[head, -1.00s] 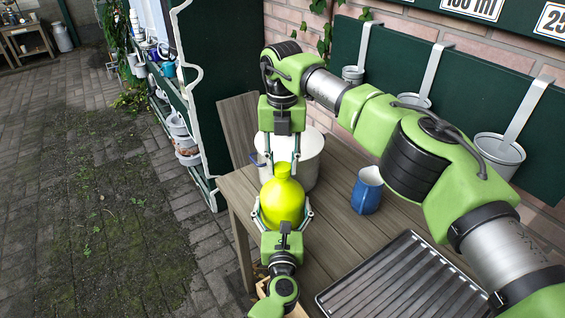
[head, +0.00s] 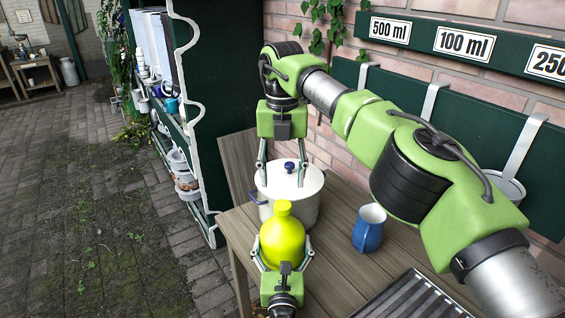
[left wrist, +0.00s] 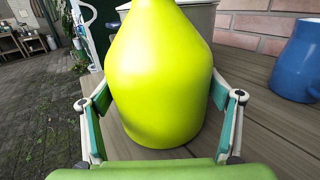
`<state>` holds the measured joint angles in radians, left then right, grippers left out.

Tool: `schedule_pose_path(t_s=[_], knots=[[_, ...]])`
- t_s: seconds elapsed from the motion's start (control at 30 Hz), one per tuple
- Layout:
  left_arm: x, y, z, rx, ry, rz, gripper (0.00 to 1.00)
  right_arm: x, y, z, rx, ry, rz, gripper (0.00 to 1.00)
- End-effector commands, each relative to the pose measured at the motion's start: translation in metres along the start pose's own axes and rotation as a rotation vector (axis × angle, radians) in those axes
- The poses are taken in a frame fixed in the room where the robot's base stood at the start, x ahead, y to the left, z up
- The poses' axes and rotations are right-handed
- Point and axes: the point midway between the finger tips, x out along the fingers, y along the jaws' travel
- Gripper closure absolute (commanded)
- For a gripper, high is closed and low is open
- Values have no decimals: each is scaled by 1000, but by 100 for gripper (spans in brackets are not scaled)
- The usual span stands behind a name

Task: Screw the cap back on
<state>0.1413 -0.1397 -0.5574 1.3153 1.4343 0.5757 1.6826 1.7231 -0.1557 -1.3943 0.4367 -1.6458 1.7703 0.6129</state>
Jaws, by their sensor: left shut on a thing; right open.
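A yellow-green bottle (head: 282,243) stands upright near the left end of the wooden table. My left gripper (head: 282,254) is shut around its body from the near side; the left wrist view shows the bottle (left wrist: 158,85) between the two fingers. The bottle's narrow top (head: 283,207) is the same yellow-green, and I cannot tell a separate cap from the neck. My right gripper (head: 282,184) is open and empty, pointing down just above the bottle's top, with its fingers spread wide.
A pale pot (head: 304,205) with a blue-knobbed lid stands behind the bottle. A blue mug (head: 368,236) is to the right. A dark ribbed tray (head: 400,300) lies at the front right. A brick wall and dark green rail are behind the table (head: 335,262).

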Motion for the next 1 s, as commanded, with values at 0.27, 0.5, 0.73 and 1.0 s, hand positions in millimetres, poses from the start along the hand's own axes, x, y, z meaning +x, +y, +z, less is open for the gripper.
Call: schedule_pose_path(t_s=[0.27, 0.5, 0.73, 1.0], knots=[[0, 0, 0, 0, 0, -1, 78, -31, 1, 0, 1, 0, -2, 52], [0, 0, 0, 0, 0, 0, 78, -40, 0, -1, 0, -1, 0, 52], [0, 0, 0, -1, 0, 0, 78, -41, 0, -1, 0, -1, 0, 52], [0, 0, 0, 0, 0, 0, 0, -41, 0, -1, 0, -1, 0, 52]])
